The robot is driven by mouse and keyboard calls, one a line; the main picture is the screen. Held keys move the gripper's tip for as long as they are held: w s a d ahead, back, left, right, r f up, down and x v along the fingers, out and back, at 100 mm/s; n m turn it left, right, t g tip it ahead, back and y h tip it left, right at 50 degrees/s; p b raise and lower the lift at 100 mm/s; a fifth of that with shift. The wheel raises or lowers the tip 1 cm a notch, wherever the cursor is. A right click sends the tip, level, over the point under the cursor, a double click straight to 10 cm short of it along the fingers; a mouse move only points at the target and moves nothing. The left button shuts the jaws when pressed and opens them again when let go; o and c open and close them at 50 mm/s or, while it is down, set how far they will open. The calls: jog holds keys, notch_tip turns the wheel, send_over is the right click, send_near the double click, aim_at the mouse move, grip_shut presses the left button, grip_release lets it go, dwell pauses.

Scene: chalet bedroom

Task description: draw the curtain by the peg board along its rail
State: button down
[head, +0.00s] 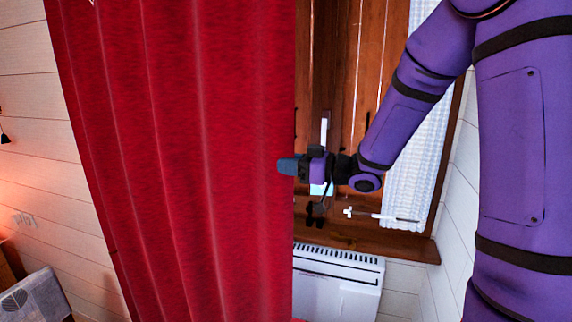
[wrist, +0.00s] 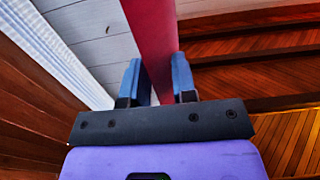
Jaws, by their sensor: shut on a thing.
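The red curtain (head: 190,150) hangs in folds over the left and middle of the head view. Its right edge is beside the wooden window area. My gripper (head: 290,167) is at that edge, about halfway down the visible cloth. In the wrist view the red curtain (wrist: 152,30) passes between the two blue fingers of my gripper (wrist: 158,82), and they are shut on its edge. The rail and the peg board are not clearly in view.
A white heater (head: 335,280) stands below the wooden window frame (head: 400,245). White textured cloth (head: 405,180) hangs at the window's right side. A grey cushion or bedding (head: 35,300) is at the lower left. White plank walls (head: 25,110) lie on both sides.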

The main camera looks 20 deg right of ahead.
jog(key=c, duration=0.9)
grip_release()
jog(key=shift+s+d, duration=0.15)
jog(key=shift+d, duration=0.1)
jog(key=v, duration=1.1)
jog(key=shift+a, duration=0.1)
